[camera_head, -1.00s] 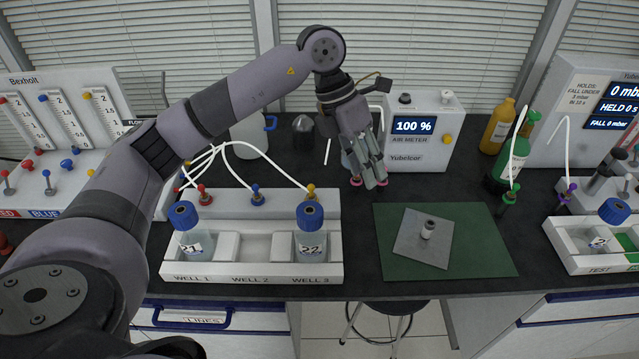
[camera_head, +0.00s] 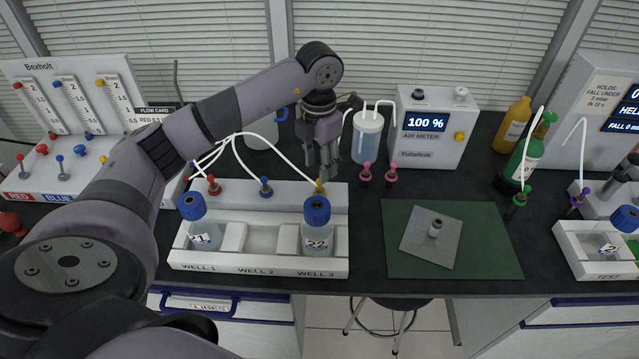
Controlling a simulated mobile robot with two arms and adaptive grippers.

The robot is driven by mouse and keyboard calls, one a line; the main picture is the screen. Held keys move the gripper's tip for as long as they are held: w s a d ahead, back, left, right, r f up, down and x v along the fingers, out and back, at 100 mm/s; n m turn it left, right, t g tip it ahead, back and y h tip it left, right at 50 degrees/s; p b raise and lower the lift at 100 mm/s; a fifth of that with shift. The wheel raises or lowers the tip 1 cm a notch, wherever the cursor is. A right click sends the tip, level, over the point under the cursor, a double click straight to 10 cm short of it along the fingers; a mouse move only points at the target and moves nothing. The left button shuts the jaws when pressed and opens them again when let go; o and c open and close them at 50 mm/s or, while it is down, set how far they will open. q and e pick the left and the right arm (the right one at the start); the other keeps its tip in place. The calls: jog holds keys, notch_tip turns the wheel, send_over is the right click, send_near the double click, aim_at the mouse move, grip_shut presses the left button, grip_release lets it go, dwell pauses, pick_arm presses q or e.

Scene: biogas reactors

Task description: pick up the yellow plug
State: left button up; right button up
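The yellow plug (camera_head: 320,187) stands upright on the raised back ledge of the white well rack (camera_head: 187,255), behind the bottle marked 22 (camera_head: 316,238) in well 3. A white tube runs to it from the left. My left gripper (camera_head: 326,176) points down just above and at the yellow plug, its fingertips close to it. The fingers overlap in this view, so I cannot tell whether they are open, or whether they touch the plug. My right gripper is not in view.
Red (camera_head: 214,186) and blue (camera_head: 266,187) plugs stand on the same ledge. A bottle marked 21 (camera_head: 203,235) sits in well 1. A clear tubed vessel (camera_head: 367,138) and two pink-topped plugs stand right of the gripper. A green mat (camera_head: 500,262) lies farther right.

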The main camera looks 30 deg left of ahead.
aim_at(320, 186)
pick_arm(q)
jog(key=shift+f, duration=0.65)
jog(key=shift+f+p, duration=0.35)
jog(key=shift+p, duration=0.05)
jog(key=f, duration=0.1)
jog(key=f+p, duration=0.1)
jog(key=f, duration=0.1)
jog(key=shift+w+a+f+p, duration=0.15)
jog(key=shift+w+f+p, duration=0.15)
jog(key=shift+f+p, duration=0.05)
jog(key=shift+f, duration=0.45)
grip_shut()
